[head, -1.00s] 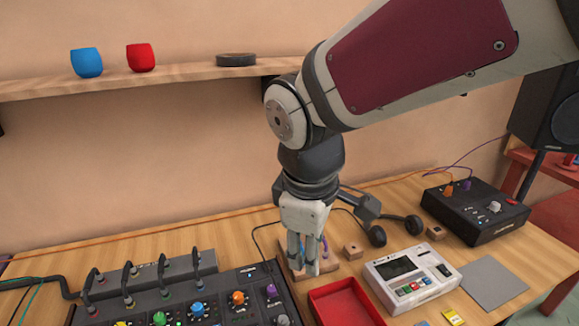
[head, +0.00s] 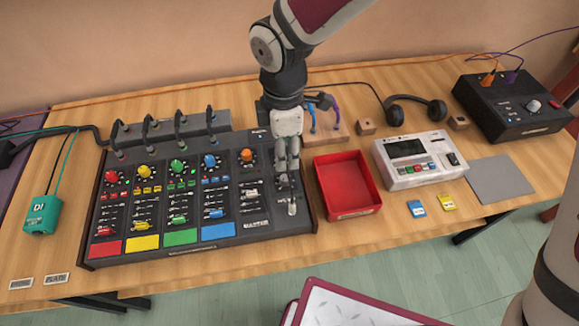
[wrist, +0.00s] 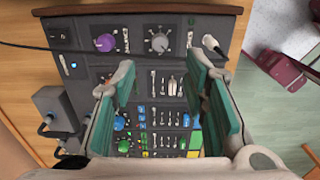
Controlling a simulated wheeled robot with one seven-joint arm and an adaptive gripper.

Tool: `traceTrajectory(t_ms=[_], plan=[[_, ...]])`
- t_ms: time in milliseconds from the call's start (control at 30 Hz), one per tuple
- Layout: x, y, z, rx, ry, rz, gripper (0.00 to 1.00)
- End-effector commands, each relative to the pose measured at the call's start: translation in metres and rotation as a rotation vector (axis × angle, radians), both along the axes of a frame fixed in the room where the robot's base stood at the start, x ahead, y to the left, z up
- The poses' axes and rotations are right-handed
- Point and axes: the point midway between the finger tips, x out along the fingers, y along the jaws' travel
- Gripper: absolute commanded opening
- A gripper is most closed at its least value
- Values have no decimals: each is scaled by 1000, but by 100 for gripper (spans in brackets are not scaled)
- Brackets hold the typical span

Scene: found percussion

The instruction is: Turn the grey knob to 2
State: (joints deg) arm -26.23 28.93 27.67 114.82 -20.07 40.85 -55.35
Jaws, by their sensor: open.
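The grey knob (wrist: 159,42) shows in the wrist view on the black mixer (wrist: 85,75), with scale marks around it. It lies just beyond the gap between my fingertips, and nothing holds it. My gripper (wrist: 160,66) is open and empty, with its teal pads apart on either side. In the head view my gripper (head: 287,168) hangs over the right end of the mixer (head: 240,240) and hides the knob there. I cannot make out the knob's setting. A purple knob (wrist: 104,42) sits left of it in the wrist view.
A red tray (head: 345,208) stands right of the mixer, with a white device (head: 418,165) beyond it. A white plug-like part (wrist: 210,42) sits beside the grey knob. A black box (head: 510,118) at the far right has a pale knob (head: 533,105).

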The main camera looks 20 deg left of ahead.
Motion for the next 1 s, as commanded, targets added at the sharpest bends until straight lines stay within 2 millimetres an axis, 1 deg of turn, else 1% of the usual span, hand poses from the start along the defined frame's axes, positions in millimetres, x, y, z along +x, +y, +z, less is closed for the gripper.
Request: traceTrajectory(t_ms=[33,300,500,600,700,967,1000], plan=[[-1,-1,-11,-3,4,1,41],[-1,-1,-63,-3,3,-1,41],[0,-1,-89,-2,1,-2,41],[0,0,-96,-1,1,-2,41],[0,0,-99,-1,-1,-2,41],[0,0,-100,1,-1,-3,41],[0,0,-100,1,-1,-3,32]])
